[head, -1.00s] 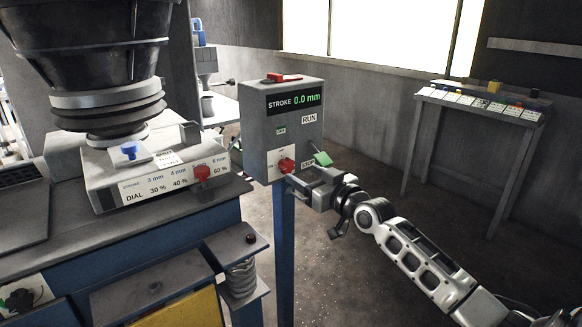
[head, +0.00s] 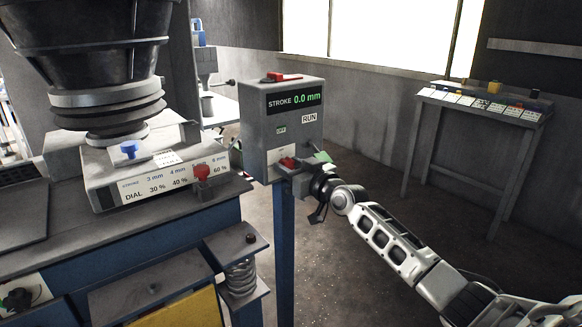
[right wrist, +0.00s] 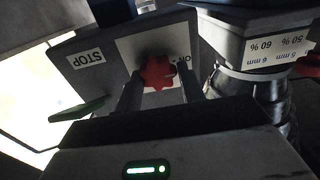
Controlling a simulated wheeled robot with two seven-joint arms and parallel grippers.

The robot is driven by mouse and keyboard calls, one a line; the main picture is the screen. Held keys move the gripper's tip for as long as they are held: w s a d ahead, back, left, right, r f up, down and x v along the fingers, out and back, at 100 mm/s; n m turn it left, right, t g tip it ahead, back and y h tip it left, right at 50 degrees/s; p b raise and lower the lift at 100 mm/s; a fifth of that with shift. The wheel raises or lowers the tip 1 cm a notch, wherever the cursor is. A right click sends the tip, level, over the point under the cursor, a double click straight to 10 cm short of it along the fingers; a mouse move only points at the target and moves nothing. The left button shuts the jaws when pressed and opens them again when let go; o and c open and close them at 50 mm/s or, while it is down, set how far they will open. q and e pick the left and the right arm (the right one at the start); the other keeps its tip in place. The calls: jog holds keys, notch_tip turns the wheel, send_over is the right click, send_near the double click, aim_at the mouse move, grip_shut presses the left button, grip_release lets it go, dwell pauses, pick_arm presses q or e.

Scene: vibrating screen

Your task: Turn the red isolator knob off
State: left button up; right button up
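The red isolator knob (head: 288,163) is on the lower front of the grey control box (head: 258,135), which reads STROKE 0.0 mm. It also shows in the right wrist view (right wrist: 157,73), upside down, on a white plate with an ON mark partly hidden. My right gripper (head: 292,171) is at the box front. In the right wrist view its two fingers (right wrist: 160,92) stand apart, one on each side of the knob. I cannot tell whether they touch it. The knob's lower part is hidden in the head view. My left gripper is not in view.
A green lever (head: 322,157) is right beside my right gripper, near the STOP label (right wrist: 86,58). A red part (head: 283,77) is on top of the box. Another red knob (head: 202,171) is on the dial block at left. A side table (head: 481,101) stands far right.

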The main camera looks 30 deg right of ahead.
jog(key=shift+m, duration=0.3)
jog(key=m, duration=0.3)
jog(key=shift+d+m, duration=0.15)
jog(key=shift+m, duration=0.25)
jog(key=m, duration=0.4)
jog(key=shift+d, duration=0.1)
jog(key=m+p, duration=0.1)
jog(key=m, duration=0.4)
jog(key=shift+f, duration=0.1)
jog(key=m+p, duration=0.1)
jog(key=m, duration=0.3)
jog(key=shift+f+m, duration=0.15)
jog(key=shift+m, duration=0.15)
jog(key=shift+f, duration=0.1)
jog(key=o, duration=1)
jog(key=shift+c, duration=0.2)
